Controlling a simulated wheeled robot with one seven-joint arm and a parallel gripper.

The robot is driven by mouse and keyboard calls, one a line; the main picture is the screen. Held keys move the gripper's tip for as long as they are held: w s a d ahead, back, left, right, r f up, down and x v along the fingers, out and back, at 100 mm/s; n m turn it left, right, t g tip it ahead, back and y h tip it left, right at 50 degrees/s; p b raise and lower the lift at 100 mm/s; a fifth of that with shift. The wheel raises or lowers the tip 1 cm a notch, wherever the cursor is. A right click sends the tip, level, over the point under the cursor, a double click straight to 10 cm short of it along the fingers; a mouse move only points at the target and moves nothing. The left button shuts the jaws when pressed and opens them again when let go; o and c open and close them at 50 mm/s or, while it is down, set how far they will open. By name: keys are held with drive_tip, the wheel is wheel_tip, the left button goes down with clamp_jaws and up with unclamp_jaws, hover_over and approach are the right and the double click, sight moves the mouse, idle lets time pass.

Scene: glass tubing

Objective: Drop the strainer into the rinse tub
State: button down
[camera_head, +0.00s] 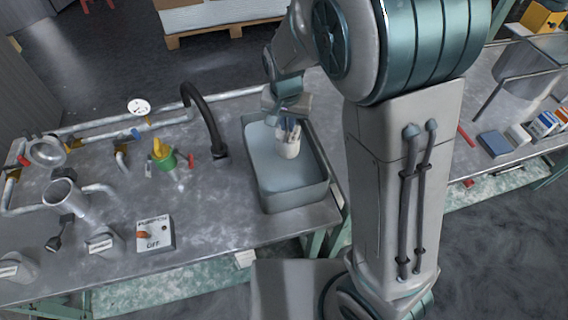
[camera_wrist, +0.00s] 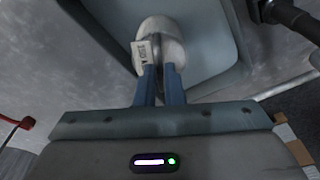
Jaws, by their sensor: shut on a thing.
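The strainer is a small whitish, rounded cup (camera_head: 289,149) with a pale tag bearing dark lettering. My gripper (camera_head: 288,128) is shut on it. In the wrist view the strainer (camera_wrist: 172,28) sits at the tips of the two blue fingers of my gripper (camera_wrist: 160,72). The rinse tub (camera_head: 297,196) is a grey rectangular basin on the bench. The strainer is over the tub's opening, towards its far end. I cannot tell how high it is above the tub's bottom. In the wrist view the tub (camera_wrist: 212,82) lies behind the strainer.
A black curved faucet (camera_head: 207,118) stands left of the tub. Further left are pipes with a gauge (camera_head: 139,106), a green and yellow valve (camera_head: 163,157), a metal cup (camera_head: 64,197) and a switch box (camera_head: 155,235). Small boxes (camera_head: 495,145) stand on the right bench.

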drive_tip(key=shift+f, duration=0.4)
drive_tip(key=c, duration=1.5)
unclamp_jaws()
drive_tip(key=shift+o, duration=0.2)
drive_tip(key=shift+r, duration=0.1)
wheel_tip(320, 180, up, 14)
drive_tip(key=s+p, duration=0.1)
drive_tip(key=s, duration=0.1)
drive_tip(key=shift+a+f+p, duration=0.2)
drive_tip(key=shift+a+p, duration=0.05)
drive_tip(key=shift+p, duration=0.05)
drive_tip(key=s+d+r+n+p, duration=0.1)
drive_tip(key=s+d+r+p, duration=0.2)
drive_tip(key=s+d, duration=0.4)
drive_tip(key=s+d+r+n+t+p, duration=0.1)
drive_tip(key=s+d+r+p, duration=0.2)
drive_tip(key=s+d, duration=0.4)
drive_tip(key=shift+s+d+n+p, duration=0.3)
drive_tip(key=shift+s+p, duration=0.4)
drive_tip(key=shift+s, duration=0.4)
